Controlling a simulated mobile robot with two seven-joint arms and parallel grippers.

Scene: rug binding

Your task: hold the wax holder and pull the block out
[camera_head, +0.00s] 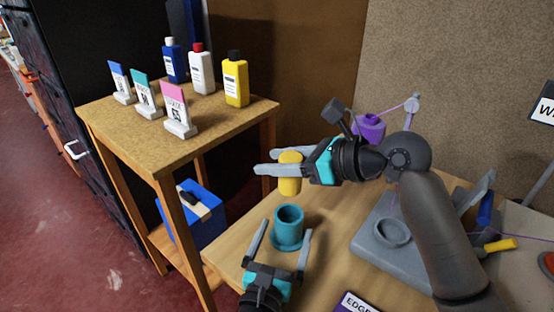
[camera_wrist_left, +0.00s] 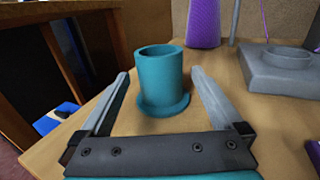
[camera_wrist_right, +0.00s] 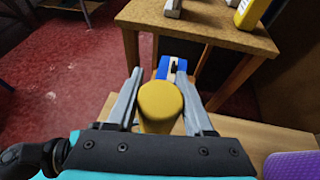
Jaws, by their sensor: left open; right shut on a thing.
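The wax holder is a teal cup with a wide foot (camera_head: 287,228) standing upright on the wooden table, and it also shows in the left wrist view (camera_wrist_left: 161,75). My left gripper (camera_head: 281,240) is open, its fingers on either side of the holder and apart from it. The yellow wax block (camera_head: 289,180) is held by my right gripper (camera_head: 277,168), clear above the holder. The block's round end shows between the fingers in the right wrist view (camera_wrist_right: 160,102). The holder's inside bottom is hidden.
A grey fixture (camera_head: 372,243) with a round ring stands at the right of the table, near a purple spool (camera_head: 370,128) and a yellow-handled tool (camera_head: 499,245). A side stand (camera_head: 215,135) at the left carries bottles and labelled cards. A blue box (camera_head: 195,213) sits below it.

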